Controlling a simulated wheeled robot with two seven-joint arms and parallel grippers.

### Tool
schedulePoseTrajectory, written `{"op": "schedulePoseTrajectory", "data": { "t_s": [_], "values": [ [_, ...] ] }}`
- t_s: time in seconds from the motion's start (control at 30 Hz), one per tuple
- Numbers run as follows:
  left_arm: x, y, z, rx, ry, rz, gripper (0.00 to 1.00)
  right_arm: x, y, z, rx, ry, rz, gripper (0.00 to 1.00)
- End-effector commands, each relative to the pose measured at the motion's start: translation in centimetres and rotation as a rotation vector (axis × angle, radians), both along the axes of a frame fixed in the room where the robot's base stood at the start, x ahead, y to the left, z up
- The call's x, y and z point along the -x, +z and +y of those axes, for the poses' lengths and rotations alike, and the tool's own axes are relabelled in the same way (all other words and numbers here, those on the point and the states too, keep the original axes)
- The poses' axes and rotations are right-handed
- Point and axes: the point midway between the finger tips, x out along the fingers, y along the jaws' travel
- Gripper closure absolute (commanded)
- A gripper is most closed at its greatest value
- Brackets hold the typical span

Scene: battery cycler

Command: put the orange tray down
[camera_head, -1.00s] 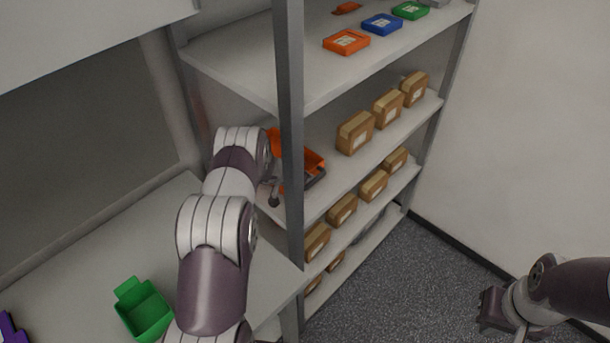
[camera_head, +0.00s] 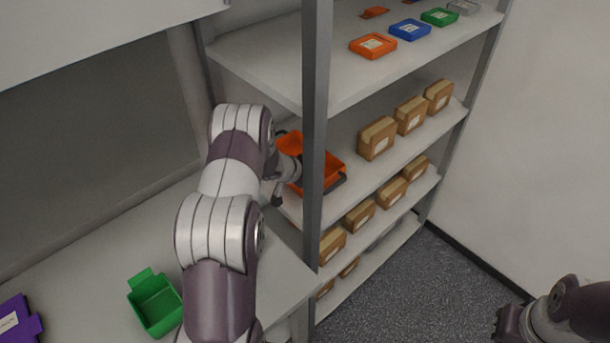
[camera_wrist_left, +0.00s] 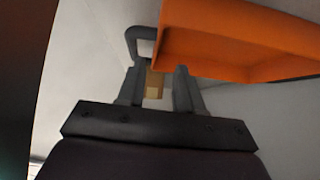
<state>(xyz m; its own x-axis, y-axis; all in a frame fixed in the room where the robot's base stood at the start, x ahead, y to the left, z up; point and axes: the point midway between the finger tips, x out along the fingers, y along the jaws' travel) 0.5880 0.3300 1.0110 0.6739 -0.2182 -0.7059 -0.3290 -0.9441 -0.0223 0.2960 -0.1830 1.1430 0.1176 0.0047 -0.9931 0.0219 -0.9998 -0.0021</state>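The orange tray (camera_head: 330,163) is on the second shelf level from the top, partly hidden behind the grey front post, with a dark grey part beneath its near edge. I cannot tell how fully it rests on the shelf. My left gripper (camera_head: 286,182) is at the tray's near left side. In the left wrist view the left gripper (camera_wrist_left: 157,78) has its two fingers apart with a clear gap between them. The tray (camera_wrist_left: 235,45) is above and right of the fingers there, and a grey loop shows at its left. My right gripper (camera_head: 508,325) is at the lower right, its fingers unclear.
The grey post (camera_head: 315,110) stands close to my left gripper. Brown boxes (camera_head: 377,138) line the same shelf to the right. Small orange (camera_head: 373,46), blue and green trays sit on the top shelf. A green bin (camera_head: 155,305) and a purple bin (camera_head: 15,322) are on the lower-left worktop.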

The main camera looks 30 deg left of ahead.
Motion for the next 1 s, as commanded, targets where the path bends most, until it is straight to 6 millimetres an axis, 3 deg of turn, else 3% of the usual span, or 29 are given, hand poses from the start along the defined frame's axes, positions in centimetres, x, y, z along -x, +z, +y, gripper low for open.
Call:
{"op": "schedulePoseTrajectory", "data": {
  "t_s": [0.1,0.3,0.83,0.9,0.97,1.0],
  "values": [
    [1.7,1.7,0.6,0.0,0.001,-0.001,0.65,0.0,-0.3,0.0,0.0,0.0,0.0,1.0],
    [3.2,3.3,1.0,0.0,0.0,0.0,0.65,0.0,-0.4,0.0,0.0,0.0,0.0,1.0],
    [3.4,3.5,1.1,-0.003,-0.004,-0.001,0.65,0.0,-0.4,0.0,0.0,0.0,0.0,1.0],
    [3.6,3.1,1.9,-0.063,-0.008,0.01,0.65,0.0,-0.4,0.0,0.0,0.0,0.0,1.0],
    [5.3,1.5,3.4,-0.123,0.07,0.084,0.65,0.0,-0.4,0.0,0.0,0.0,0.0,1.0],
    [7.5,0.9,4.5,-0.164,0.155,0.163,0.65,0.0,-0.4,0.0,0.0,0.0,0.0,1.0]
  ]
}}
